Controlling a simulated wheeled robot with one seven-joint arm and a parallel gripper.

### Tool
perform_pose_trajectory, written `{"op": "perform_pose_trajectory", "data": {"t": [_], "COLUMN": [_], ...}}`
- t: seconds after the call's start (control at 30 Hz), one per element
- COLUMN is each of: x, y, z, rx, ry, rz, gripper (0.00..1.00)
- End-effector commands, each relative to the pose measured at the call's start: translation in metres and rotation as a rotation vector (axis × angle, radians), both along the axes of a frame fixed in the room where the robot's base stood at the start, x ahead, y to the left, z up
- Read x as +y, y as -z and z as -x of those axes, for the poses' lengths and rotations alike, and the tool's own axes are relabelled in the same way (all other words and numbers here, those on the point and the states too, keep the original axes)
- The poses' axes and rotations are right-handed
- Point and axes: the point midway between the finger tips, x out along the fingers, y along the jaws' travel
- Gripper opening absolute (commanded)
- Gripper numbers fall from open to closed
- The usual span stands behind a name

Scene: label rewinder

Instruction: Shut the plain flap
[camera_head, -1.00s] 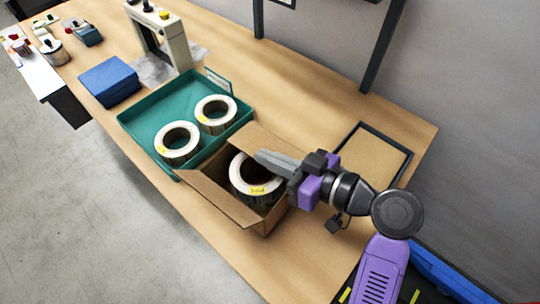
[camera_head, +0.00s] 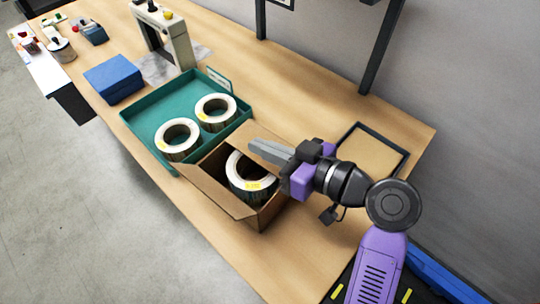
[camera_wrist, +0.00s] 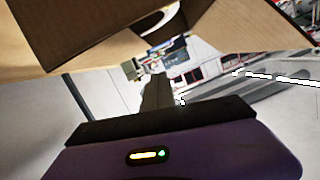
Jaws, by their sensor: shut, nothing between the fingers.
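An open cardboard box (camera_head: 262,219) stands on the bench with a white label roll (camera_head: 247,186) inside. One flap (camera_head: 217,192) spreads outward at the box's front left. Another flap (camera_head: 228,147) stands up at the back, beside the teal tray. I cannot tell from any marking which flap is the plain one. My gripper (camera_head: 252,146) is shut and empty, its fingers pointing left above the box's back edge, near the back flap. Contact cannot be told. In the wrist view, brown cardboard (camera_wrist: 75,30) fills the top, close to my fingers (camera_wrist: 156,88).
A teal tray (camera_head: 158,112) with two label rolls adjoins the box's back left. A blue case (camera_head: 113,78) and a grey machine (camera_head: 180,45) stand farther back. A black-framed board (camera_head: 372,160) lies right, behind my arm. Bench at front right is clear.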

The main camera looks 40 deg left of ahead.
Motion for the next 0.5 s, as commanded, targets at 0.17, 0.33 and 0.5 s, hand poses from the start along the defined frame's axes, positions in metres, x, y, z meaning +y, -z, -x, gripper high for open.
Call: {"op": "perform_pose_trajectory", "data": {"t": [0.17,0.33,0.5], "x": [-0.038,-0.069,-0.090], "y": [-0.005,-0.012,-0.018], "z": [-0.002,-0.002,-0.001], "rx": [-0.002,-0.002,0.000], "ry": [0.007,0.007,0.005], "rz": [-0.001,-0.001,0.000], "gripper": [0.00,0.00,0.00]}}
